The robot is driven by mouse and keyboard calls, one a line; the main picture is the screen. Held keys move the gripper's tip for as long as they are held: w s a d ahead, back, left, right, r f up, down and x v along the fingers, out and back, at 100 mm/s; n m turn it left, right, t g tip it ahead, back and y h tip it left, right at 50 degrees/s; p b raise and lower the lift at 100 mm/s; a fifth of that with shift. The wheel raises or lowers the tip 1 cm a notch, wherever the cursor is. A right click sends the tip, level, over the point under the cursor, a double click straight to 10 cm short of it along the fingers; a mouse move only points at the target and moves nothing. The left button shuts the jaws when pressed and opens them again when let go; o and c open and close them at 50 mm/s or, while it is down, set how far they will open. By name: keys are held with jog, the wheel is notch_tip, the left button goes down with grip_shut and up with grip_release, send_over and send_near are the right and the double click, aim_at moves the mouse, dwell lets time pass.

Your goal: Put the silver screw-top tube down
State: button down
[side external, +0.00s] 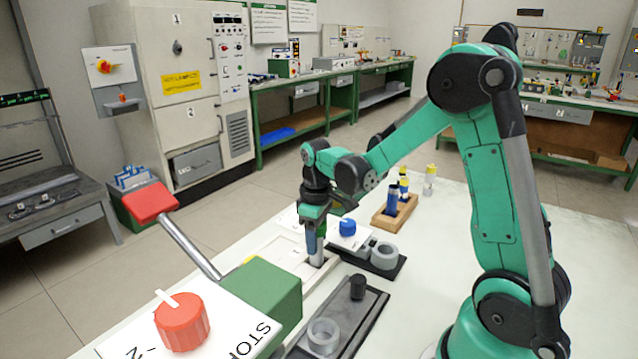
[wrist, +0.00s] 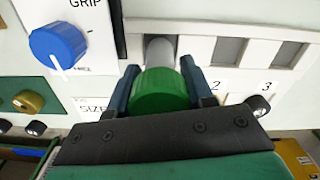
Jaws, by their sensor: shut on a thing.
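My gripper (wrist: 165,92) is shut on the silver screw-top tube (wrist: 159,52), with its fingers on either side of the green cap (wrist: 160,92). In the side view my gripper (side external: 312,238) points down and the silver tube (side external: 316,256) hangs upright below it. The tube is at the white slotted block (side external: 285,252), in line with the leftmost place in the wrist view. Slots marked 2 (wrist: 228,50) and 3 (wrist: 286,53) look empty. I cannot tell how deep the tube's lower end sits.
A blue knob (side external: 347,227) on a white panel stands close by the gripper. A wooden holder (side external: 394,214) with a blue tube is behind. Grey rings (side external: 384,256) lie on a dark tray. A green box (side external: 262,295) with a red knob (side external: 182,322) is in front.

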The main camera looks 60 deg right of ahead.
jog(key=shift+f, duration=0.15)
jog(key=shift+c, duration=1.7)
grip_release()
